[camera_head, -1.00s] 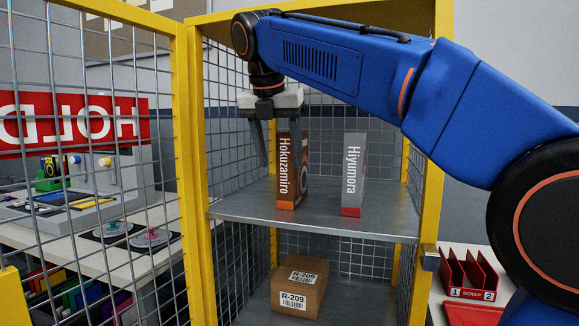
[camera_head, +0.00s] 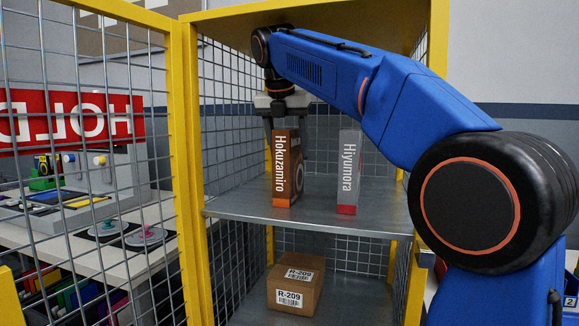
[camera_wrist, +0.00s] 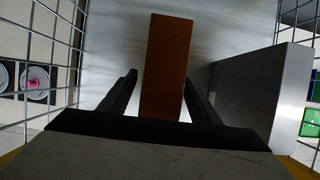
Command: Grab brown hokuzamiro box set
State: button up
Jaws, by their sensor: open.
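The brown Hokuzamiro box (camera_head: 283,178) stands upright on the upper metal shelf of the yellow-framed cage. My gripper (camera_head: 287,135) is above and around its top, pointing down. In the wrist view, the brown box (camera_wrist: 166,65) lies between the two open fingers of my gripper (camera_wrist: 160,95). A gap shows beside the left finger; the right finger is close to the box's side. The box still stands on the shelf. The far finger is partly hidden behind the box in the head view.
A grey-and-red Hiyumora box (camera_head: 348,175) stands just right on the same shelf (camera_head: 310,217); it also shows in the wrist view (camera_wrist: 250,95). A cardboard R-209 box (camera_head: 294,283) sits on the lower shelf. Yellow posts and wire mesh (camera_head: 222,130) enclose the sides.

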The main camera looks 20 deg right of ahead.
jog(key=shift+w+d+f, duration=0.3)
jog(key=shift+w, duration=0.15)
jog(key=shift+w+d+f, duration=0.25)
jog(key=shift+w+d, duration=0.05)
jog(key=shift+w, duration=0.15)
jog(key=shift+f, duration=0.25)
jog(key=c, duration=1.4)
jog(key=shift+c, duration=0.2)
